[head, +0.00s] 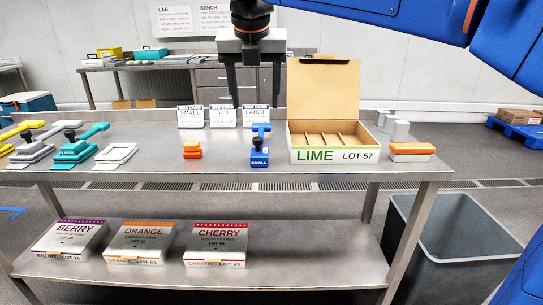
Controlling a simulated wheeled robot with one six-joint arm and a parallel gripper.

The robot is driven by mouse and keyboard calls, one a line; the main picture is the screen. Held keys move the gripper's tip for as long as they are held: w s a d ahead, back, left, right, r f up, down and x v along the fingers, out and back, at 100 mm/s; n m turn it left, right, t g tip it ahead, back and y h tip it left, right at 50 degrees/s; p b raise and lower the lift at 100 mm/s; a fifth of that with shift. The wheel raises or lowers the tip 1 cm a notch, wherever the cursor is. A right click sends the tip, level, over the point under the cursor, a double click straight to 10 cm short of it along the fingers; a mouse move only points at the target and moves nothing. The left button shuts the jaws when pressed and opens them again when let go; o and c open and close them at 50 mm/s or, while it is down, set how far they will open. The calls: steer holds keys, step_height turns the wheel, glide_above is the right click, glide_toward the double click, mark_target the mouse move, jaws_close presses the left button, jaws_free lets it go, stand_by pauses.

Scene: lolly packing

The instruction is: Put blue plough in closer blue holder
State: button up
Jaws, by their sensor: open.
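A blue block labelled SMALL (260,159) with a black knob stands near the front edge of the bench, right of centre. A blue T-shaped piece (261,128) shows just behind it; I cannot tell whether they touch. I cannot tell which blue part is the plough, and no pair of blue holders is clearly visible. Teal pieces (72,151) with a black knob and a T-shaped end lie at the left. My gripper (254,98) points down, open and empty, its fingers apart in front of the upright cards and apparently above the bench.
An open LIME box (316,156) with dividers and a raised lid stands right of the blue block. An orange knobbed piece (192,150) is to the left, an orange-and-grey block (411,150) at the right. Cards (222,117) stand behind. A grey bin (455,245) is at right.

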mark_target(259, 140)
steer(key=x, duration=1.7)
steer(key=shift+s+d, duration=0.1)
steer(key=shift+d, duration=0.05)
steer(key=shift+c, duration=0.6)
jaws_close()
steer(key=shift+r, duration=0.1)
step_height(259, 140, up, 10)
steer(key=shift+f, duration=0.1)
